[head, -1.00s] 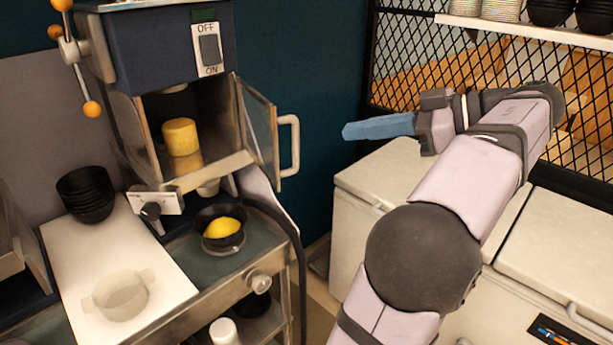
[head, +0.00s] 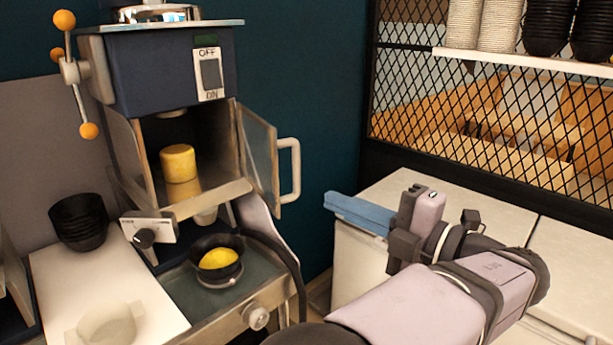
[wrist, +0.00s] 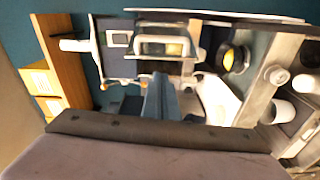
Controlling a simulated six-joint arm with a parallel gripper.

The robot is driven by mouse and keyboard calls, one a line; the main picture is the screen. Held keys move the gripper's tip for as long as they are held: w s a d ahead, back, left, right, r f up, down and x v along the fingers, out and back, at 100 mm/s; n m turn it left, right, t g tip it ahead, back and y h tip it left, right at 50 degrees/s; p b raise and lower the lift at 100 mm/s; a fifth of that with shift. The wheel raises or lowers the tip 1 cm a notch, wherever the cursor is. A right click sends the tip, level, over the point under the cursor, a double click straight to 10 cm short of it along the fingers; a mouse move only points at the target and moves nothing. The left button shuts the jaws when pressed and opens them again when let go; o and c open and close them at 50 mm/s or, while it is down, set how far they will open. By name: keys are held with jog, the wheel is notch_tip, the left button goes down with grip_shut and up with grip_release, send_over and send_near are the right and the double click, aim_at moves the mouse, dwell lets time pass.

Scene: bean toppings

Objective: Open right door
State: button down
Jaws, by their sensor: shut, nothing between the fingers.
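The machine's right door (head: 261,160), a glass panel with a pale metal frame, stands swung outward at the right side of the compartment in the head view. Its white handle (head: 290,170) faces right. Inside the open compartment (head: 205,135) sits a yellow cylindrical block (head: 180,163). My gripper (head: 335,205) is to the right of the handle and a little lower, apart from it, with its blue fingers shut and empty. In the wrist view the blue fingers (wrist: 160,97) point toward the machine, whose pale handle (wrist: 160,45) shows beyond the fingertips.
Below the compartment, a black bowl (head: 217,272) with a yellow mound stands on the machine's lower shelf. Stacked black bowls (head: 78,222) and a white board (head: 100,283) are at left. White chests (head: 480,205) lie under my arm, before a black mesh partition (head: 490,110).

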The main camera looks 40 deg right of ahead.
aim_at(298, 185)
jog(key=shift+n, duration=0.7)
jog(key=shift+w, duration=0.15)
jog(key=w+d+p, duration=0.3)
jog(key=w+p, duration=0.4)
jog(key=w, duration=0.3)
jog(key=shift+w, duration=0.4)
jog(key=shift+w, duration=0.1)
